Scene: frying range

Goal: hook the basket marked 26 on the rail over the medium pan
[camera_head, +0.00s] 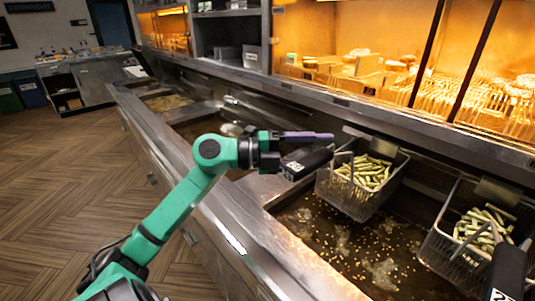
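A wire basket (348,195) of green sticks hangs at the back of the near pan, above bubbling oil. Its black handle (312,161) points left and bears a small white label, too small to read. My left gripper (308,150) is at this handle, one purple-grey finger along its upper side; the other finger is hidden, so I cannot tell whether it grips. A second basket (450,248) of green sticks is at the right edge; the label on its black handle (507,270) starts with what looks like a 2. My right gripper is out of view.
The near pan (330,240) holds dark oil with floating bits. Other pans lie farther along the range, one middle (205,126) and one far (165,102). A steel ledge and lit glass-fronted shelves (400,80) run behind. The wooden floor (60,180) at left is clear.

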